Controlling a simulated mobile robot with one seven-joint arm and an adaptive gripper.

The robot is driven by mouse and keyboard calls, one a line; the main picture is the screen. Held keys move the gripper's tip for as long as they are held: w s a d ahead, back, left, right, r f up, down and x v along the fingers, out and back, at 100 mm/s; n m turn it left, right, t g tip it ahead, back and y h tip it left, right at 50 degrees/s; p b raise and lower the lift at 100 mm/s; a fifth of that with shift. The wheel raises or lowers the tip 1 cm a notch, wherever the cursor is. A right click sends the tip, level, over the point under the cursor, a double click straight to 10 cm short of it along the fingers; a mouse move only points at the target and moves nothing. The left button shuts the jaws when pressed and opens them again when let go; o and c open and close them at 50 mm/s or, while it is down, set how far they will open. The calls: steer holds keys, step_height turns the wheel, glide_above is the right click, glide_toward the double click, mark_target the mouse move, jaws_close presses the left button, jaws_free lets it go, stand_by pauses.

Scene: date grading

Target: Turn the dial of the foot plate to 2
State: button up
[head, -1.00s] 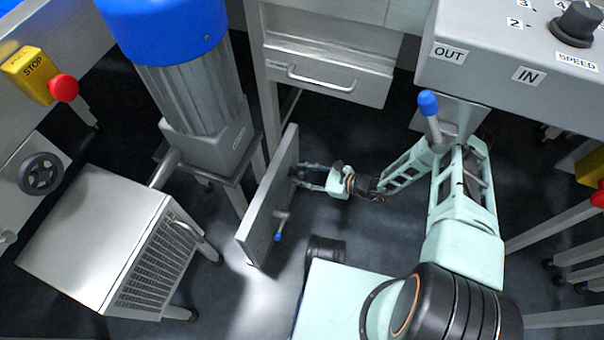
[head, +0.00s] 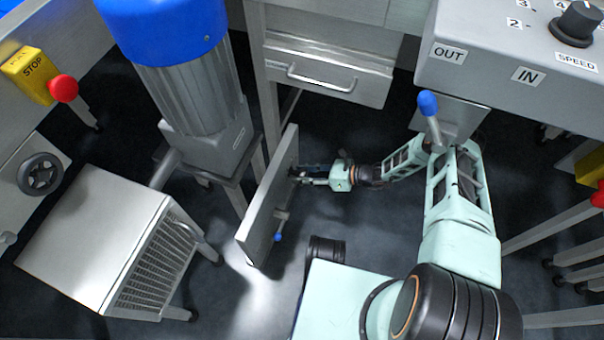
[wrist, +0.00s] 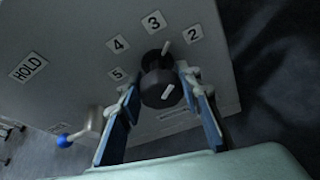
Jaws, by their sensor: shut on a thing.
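The foot plate (head: 262,215) is an upright grey panel in the head view, seen nearly edge-on, so its dial face is hidden there. In the wrist view its face (wrist: 75,70) carries the labels 2 (wrist: 194,34), 3 (wrist: 154,22), 4 and 5 around a black dial (wrist: 158,85). The dial's white mark at its base points between 3 and 2. My gripper (wrist: 163,85) has its two blue-padded fingers on either side of the dial, shut on it. In the head view my gripper (head: 308,177) reaches the panel from the right.
A lever with a blue knob (wrist: 66,140) sticks out of the foot plate, near a HOLD label (wrist: 28,67). A grey cabinet (head: 95,235) and a blue-topped motor (head: 190,100) stand left. A drawer (head: 325,75) is behind. An OUT/IN panel (head: 490,70) overhangs at right.

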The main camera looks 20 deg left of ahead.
steer(key=shift+f+m+g+y, duration=0.1)
steer(key=shift+m+g+y, duration=0.2)
steer(key=shift+m+g, duration=1.05)
steer(key=shift+w+m+t, duration=0.1)
steer(key=shift+m+t, duration=0.15)
steer(key=shift+m, duration=0.1)
steer(key=o, duration=1.2)
steer(key=shift+c, duration=0.2)
steer(key=v, duration=1.2)
